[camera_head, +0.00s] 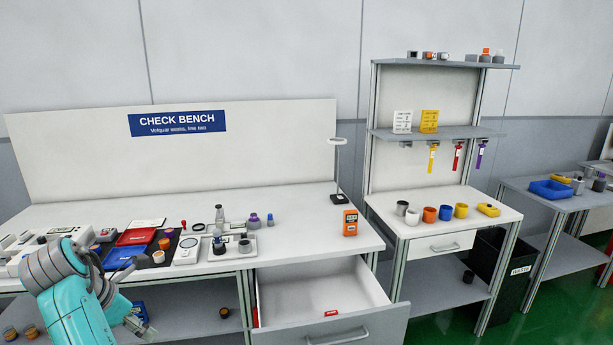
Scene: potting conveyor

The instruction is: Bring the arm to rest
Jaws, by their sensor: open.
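My arm, teal with grey joints, is folded at the lower left, in front of the check bench (300,250). What shows of my gripper (140,325) is a small grey end low beside the arm, below the bench top's front edge. It is open, and nothing shows between its fingers. The arm hides part of the bench's left front and the shelf below it. It cannot be told whether the arm touches the bench.
The bench's left half is crowded with trays, jars and a scale. An orange meter (350,223) stands at its right end. An open drawer (330,338) juts out below. Several pots line the side table (447,226). A black waste bin (508,283) stands right of it.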

